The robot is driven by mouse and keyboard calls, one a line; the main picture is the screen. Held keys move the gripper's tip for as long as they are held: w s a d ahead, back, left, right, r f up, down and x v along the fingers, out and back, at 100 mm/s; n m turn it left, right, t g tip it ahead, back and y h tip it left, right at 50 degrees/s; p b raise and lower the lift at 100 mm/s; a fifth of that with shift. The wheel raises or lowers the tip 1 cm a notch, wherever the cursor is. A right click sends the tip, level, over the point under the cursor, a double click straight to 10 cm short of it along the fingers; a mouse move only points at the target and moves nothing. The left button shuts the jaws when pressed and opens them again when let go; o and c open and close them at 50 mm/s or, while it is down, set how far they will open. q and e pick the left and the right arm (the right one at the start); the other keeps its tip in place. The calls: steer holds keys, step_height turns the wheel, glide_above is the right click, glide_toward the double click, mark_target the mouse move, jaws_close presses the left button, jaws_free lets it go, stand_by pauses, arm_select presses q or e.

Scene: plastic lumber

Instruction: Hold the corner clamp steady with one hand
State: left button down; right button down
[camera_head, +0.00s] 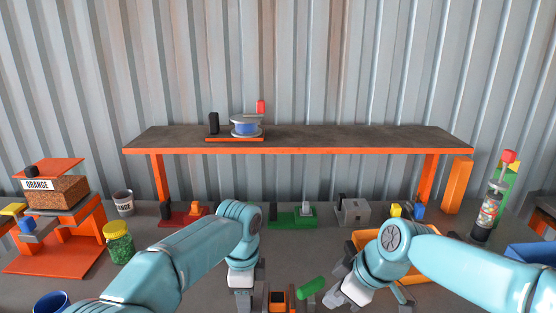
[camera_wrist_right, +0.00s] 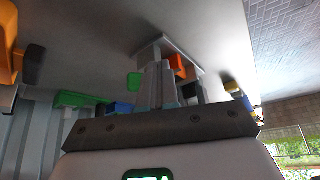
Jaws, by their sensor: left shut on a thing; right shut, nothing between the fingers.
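What looks like the corner clamp (camera_head: 281,297), grey with orange and dark parts, sits at the bottom middle of the head view, partly cut off by the frame edge. My left gripper (camera_head: 259,298) comes down at its left side and is shut on it, though the contact is mostly hidden. A green cylinder (camera_head: 311,286) lies tilted just right of the clamp. My right gripper (camera_head: 331,298) is shut and empty, close to the green cylinder. In the right wrist view, a grey piece (camera_wrist_right: 165,45) and an orange piece (camera_wrist_right: 179,66) show beyond my fingers (camera_wrist_right: 168,88).
An orange-edged shelf (camera_head: 350,138) with a spool (camera_head: 246,125) stands behind. Red (camera_head: 178,217), green (camera_head: 290,217) and grey (camera_head: 354,210) fixtures line the bench. A yellow-lidded jar (camera_head: 118,243) stands left, an orange tray (camera_head: 366,238) behind my right arm, a blue bin (camera_head: 532,256) right.

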steer(key=shift+w+a, duration=0.35)
steer(key=shift+w, duration=0.1)
stand_by(1.0)
steer(key=shift+w+d, duration=0.15)
stand_by(0.3)
steer(key=shift+w+d, duration=0.35)
steer(key=shift+w, duration=0.2)
steer(key=shift+w+d, duration=0.3)
steer(key=shift+w, duration=0.2)
steer(key=shift+w, duration=0.25)
steer(key=shift+d, duration=0.2)
step_height(320, 180, up, 6)
steer(key=shift+d, duration=0.2)
stand_by(0.6)
